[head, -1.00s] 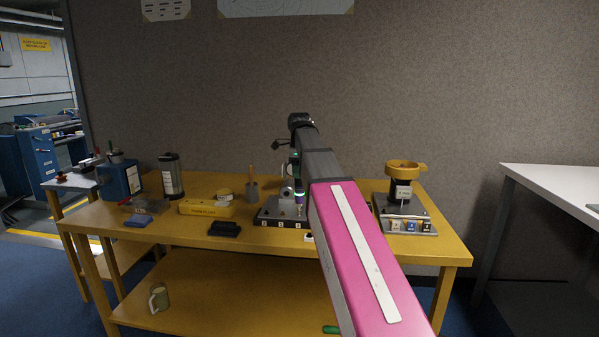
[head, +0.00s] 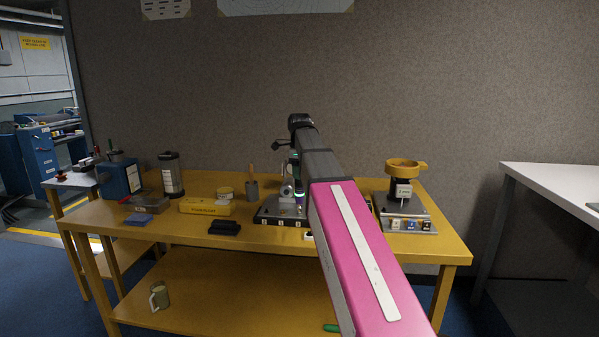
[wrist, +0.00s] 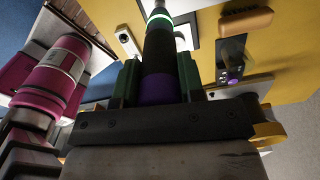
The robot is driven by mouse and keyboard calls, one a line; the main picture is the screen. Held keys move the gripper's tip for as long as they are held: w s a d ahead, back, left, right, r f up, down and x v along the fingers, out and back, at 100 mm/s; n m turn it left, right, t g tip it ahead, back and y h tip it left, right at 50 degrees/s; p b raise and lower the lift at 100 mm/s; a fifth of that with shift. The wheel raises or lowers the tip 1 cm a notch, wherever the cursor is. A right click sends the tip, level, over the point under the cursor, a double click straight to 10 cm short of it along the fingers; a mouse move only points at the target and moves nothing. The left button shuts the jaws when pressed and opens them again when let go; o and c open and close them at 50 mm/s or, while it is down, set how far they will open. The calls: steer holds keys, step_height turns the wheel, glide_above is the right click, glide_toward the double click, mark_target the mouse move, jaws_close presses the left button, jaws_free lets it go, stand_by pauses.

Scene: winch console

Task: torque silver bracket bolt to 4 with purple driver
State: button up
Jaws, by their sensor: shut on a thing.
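In the wrist view, my gripper (wrist: 158,82) has its green-edged fingers closed around the dark body of the purple driver (wrist: 158,90). A purple band shows between the fingers, and a green ring glows farther along toward the top edge. In the head view, the driver (head: 299,194) shows partly beside my arm, its green ring lit, above the dark fixture base (head: 270,216). A silver bracket (head: 287,190) stands on that base, close beside the driver. The bolt and the driver's tip are hidden, so contact cannot be told. No readable torque number shows.
A yellow case (head: 206,207), a black tray (head: 224,228) and a canister (head: 171,175) stand left on the yellow workbench (head: 175,233). An orange-topped stand (head: 404,166) is at the right. A mug (head: 158,296) sits on the lower shelf.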

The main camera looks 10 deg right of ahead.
steer(key=shift+f, duration=0.55)
stand_by(1.4)
steer(key=shift+r, duration=0.2)
stand_by(0.9)
steer(key=shift+r, duration=3.4)
